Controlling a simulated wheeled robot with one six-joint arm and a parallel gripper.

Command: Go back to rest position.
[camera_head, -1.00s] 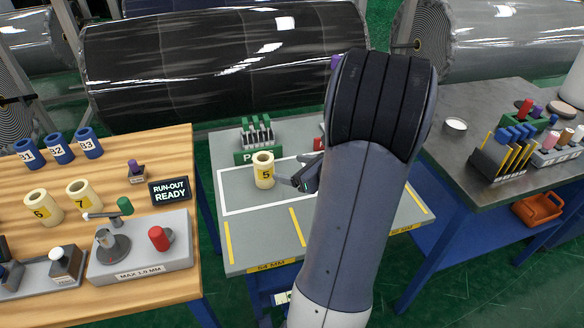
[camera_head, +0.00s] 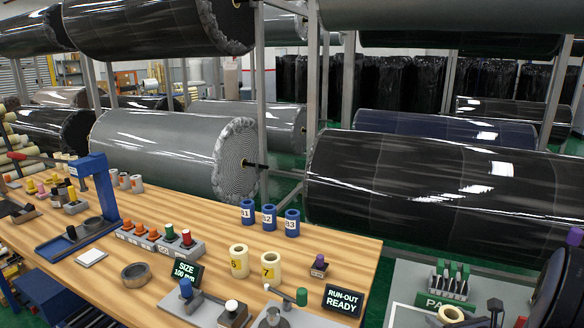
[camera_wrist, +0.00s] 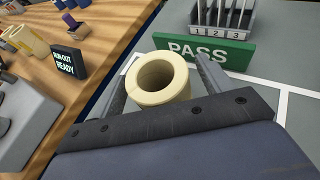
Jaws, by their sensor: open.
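My gripper (camera_wrist: 166,62) is open in the wrist view, with one finger on each side of a cream hollow cylinder (camera_wrist: 147,92). The cylinder stands upright on the grey table; a clear gap shows at the right finger, and I cannot tell if the left one touches. In the head view the cylinder's top (camera_head: 451,314) shows at the bottom edge. My dark arm (camera_head: 562,285) is cut off at the lower right there, and only a small part of my gripper shows beside the cylinder.
A green PASS block (camera_wrist: 205,52) with a slotted rack stands just beyond the cylinder. The wooden bench (camera_head: 330,250) at left holds a RUN-OUT READY sign (camera_head: 342,301), cream cylinders (camera_head: 271,266) and blue numbered cylinders (camera_head: 292,222). Large wrapped rolls (camera_head: 420,190) lie behind.

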